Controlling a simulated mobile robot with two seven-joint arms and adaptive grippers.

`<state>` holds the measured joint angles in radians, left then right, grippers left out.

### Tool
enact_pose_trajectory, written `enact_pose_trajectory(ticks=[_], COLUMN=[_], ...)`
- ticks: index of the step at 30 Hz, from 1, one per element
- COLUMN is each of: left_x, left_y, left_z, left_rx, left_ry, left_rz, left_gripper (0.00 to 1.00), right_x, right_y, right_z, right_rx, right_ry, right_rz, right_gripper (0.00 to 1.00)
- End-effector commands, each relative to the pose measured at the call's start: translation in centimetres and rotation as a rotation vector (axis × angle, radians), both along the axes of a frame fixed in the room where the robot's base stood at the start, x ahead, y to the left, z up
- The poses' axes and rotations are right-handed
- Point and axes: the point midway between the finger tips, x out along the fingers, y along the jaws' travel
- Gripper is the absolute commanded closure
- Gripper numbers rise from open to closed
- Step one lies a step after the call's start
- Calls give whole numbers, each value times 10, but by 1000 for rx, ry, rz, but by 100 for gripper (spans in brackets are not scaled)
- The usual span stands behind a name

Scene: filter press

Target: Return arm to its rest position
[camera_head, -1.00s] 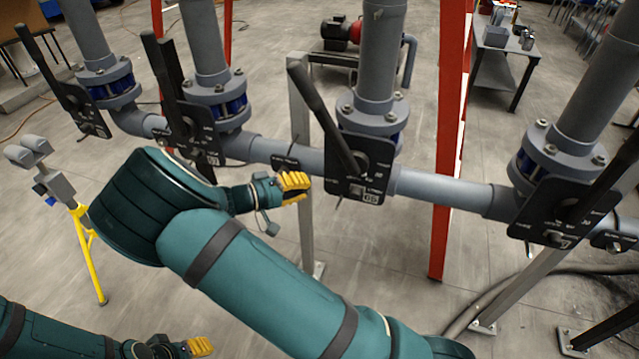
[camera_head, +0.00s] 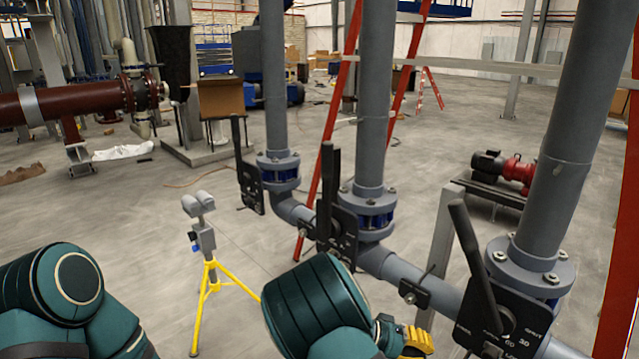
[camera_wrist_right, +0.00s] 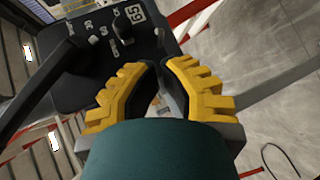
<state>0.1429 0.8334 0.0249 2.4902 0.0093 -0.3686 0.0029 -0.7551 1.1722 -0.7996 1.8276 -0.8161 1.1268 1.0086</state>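My right arm, dark green, comes in at the bottom middle of the head view. Its right gripper (camera_head: 416,342), with yellow fingers, shows at the bottom edge, left of the nearest valve's black plate (camera_head: 515,312). In the right wrist view the two yellow fingers (camera_wrist_right: 159,72) converge until their tips nearly meet, with nothing held between them. A black valve plate (camera_wrist_right: 112,62) marked 65 lies beyond the fingertips; I cannot tell if they touch it. My left arm fills the bottom left corner of the head view; its gripper is out of view.
Grey pipes with black valve levers (camera_head: 472,252) run along the right of my right arm. A yellow tripod (camera_head: 210,282) stands between my arms. A red pump (camera_head: 512,172) sits behind the pipes.

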Motion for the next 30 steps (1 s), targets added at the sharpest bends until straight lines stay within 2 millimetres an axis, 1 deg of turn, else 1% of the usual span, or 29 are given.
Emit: enact_pose_trajectory(ticks=[1,2,3,5,6,8,9,11,12,15,18,19,21,24,30], left_x=[0,-1,-1,-1,-1,-2,-2,-3,-3,-4,-4,-4,-5,-5,-5], left_y=[0,0,0,-1,-1,-1,-1,-1,-1,-2,-2,-2,-3,-3,-3], left_z=[-5,-7,-10,-14,-17,-22,-25,-30,-33,-41,-48,-50,-54,-57,-59], left_rx=[0,1,1,1,1,1,1,2,2,3,4,4,4,4,4], left_ry=[1,2,2,4,5,6,7,7,8,11,13,14,15,15,15], left_rz=[0,-1,-1,-2,-2,-3,-3,-4,-5,-7,-8,-8,-9,-10,-10], left_gripper=[53,53,53,53,53,53,53,53,53,53,53,53,53,53,53], right_x=[-15,-24,-37,-59,-74,-97,-112,-129,-138,-153,-156,-156,-153,-150,-146], right_y=[-5,-6,-4,2,9,24,37,58,73,106,131,136,143,147,147], right_z=[-30,-48,-72,-108,-130,-162,-180,-201,-211,-225,-227,-226,-222,-216,-210], right_rx=[90,156,251,404,511,682,798,960,1061,1277,1427,1457,1506,1536,1543], right_ry=[55,88,129,185,214,242,249,237,215,125,-4,-45,-133,-230,-308], right_rz=[-19,-26,-34,-46,-52,-59,-62,-60,-56,-35,-3,8,31,60,88], right_gripper=[100,100,100,100,100,100,100,100,100,100,100,100,100,100,100])
